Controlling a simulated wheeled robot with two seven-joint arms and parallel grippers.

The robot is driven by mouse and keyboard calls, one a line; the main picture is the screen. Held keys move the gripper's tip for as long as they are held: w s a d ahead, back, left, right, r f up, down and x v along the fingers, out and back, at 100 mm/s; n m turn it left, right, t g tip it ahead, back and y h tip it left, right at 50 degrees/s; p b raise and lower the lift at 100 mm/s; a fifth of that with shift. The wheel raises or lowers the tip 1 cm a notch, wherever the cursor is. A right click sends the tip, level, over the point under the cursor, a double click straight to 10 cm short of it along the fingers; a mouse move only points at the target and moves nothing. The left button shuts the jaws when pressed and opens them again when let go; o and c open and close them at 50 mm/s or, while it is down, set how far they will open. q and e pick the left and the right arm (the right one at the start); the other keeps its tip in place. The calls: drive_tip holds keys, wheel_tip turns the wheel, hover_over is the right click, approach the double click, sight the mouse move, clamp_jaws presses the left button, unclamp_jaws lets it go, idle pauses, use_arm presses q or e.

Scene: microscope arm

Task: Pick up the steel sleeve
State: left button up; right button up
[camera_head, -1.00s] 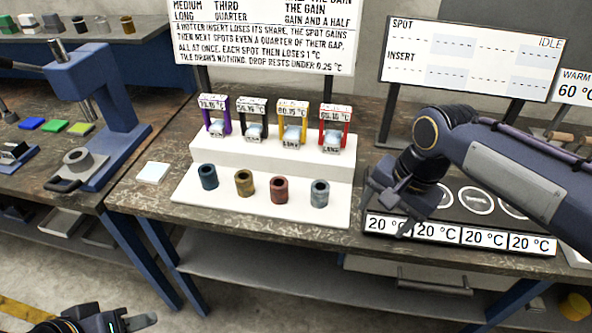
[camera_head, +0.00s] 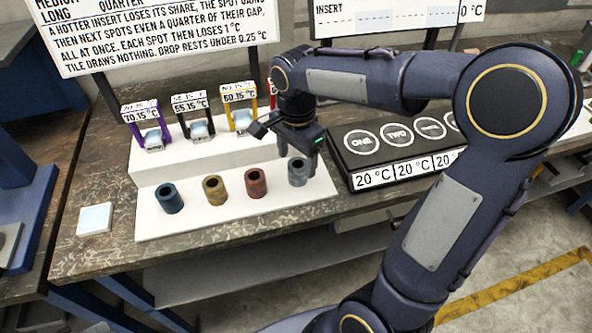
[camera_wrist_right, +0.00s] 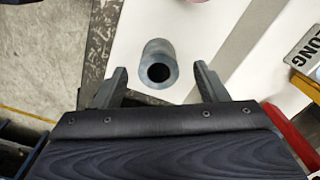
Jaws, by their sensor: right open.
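The steel sleeve (camera_head: 297,173), a short grey-blue hollow cylinder, stands upright at the right end of a row of sleeves on the white stand (camera_head: 235,222). My right gripper (camera_head: 298,154) is open just above and behind it in the head view. In the right wrist view the steel sleeve (camera_wrist_right: 158,68) shows its dark bore, roughly centred between the open fingertips of my right gripper (camera_wrist_right: 160,82). I see no contact, and the exact gap is unclear. My left gripper is out of view.
A red sleeve (camera_head: 256,182), a brass one (camera_head: 215,190) and a blue one (camera_head: 171,198) stand to the left. Coloured frames with temperature tags stand on the raised step behind. A black tile panel (camera_head: 375,160) lies right; a pale square (camera_head: 95,218) lies left.

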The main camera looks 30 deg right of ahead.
sight(298, 164)
wheel_tip(298, 164, down, 3)
drive_tip(key=shift+d+f, duration=0.1)
drive_tip(key=shift+f, duration=0.05)
drive_tip(key=shift+c, duration=0.4)
drive_tip(key=c, duration=1.2)
